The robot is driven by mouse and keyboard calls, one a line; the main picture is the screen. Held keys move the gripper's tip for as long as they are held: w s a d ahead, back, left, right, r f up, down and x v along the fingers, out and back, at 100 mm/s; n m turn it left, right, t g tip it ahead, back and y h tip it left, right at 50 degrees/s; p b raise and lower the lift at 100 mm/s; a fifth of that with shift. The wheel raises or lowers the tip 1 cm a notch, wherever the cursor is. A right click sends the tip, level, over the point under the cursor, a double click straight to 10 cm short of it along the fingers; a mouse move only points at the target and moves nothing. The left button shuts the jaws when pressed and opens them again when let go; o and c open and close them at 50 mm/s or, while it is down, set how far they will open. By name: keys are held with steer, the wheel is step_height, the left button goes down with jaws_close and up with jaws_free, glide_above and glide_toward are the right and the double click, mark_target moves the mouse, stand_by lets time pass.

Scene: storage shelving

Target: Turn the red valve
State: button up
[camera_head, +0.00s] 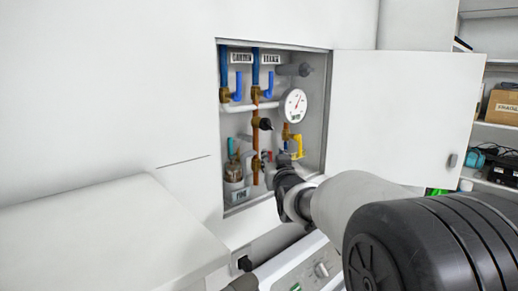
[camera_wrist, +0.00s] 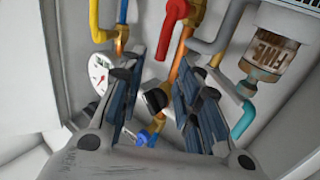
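The red valve (camera_wrist: 174,14) shows at the top of the wrist view, a red lever handle beside a brass fitting on a copper pipe. My gripper (camera_wrist: 160,80) is open, with dark finger pads spread apart. The red handle lies beyond the fingertips toward the picture's top, not between them. A black knob (camera_wrist: 155,101) on the pipe shows in the gap between the fingers; I cannot tell whether anything touches it.
The open cabinet (camera_head: 327,120) has its white door (camera_head: 395,115) swung right. Around the valve are a pressure gauge (camera_head: 295,105), a yellow handle (camera_head: 297,146), blue handles (camera_head: 238,87), a teal handle (camera_wrist: 243,120) and a labelled filter (camera_wrist: 270,50). The cabinet walls leave little room.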

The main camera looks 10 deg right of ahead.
mark_target(271, 152)
steer(key=w+p, duration=0.1)
steer(key=w, duration=0.5)
steer(key=shift+w, duration=0.4)
steer(key=shift+c, duration=0.5)
jaws_close()
steer(key=shift+w+f, duration=0.1)
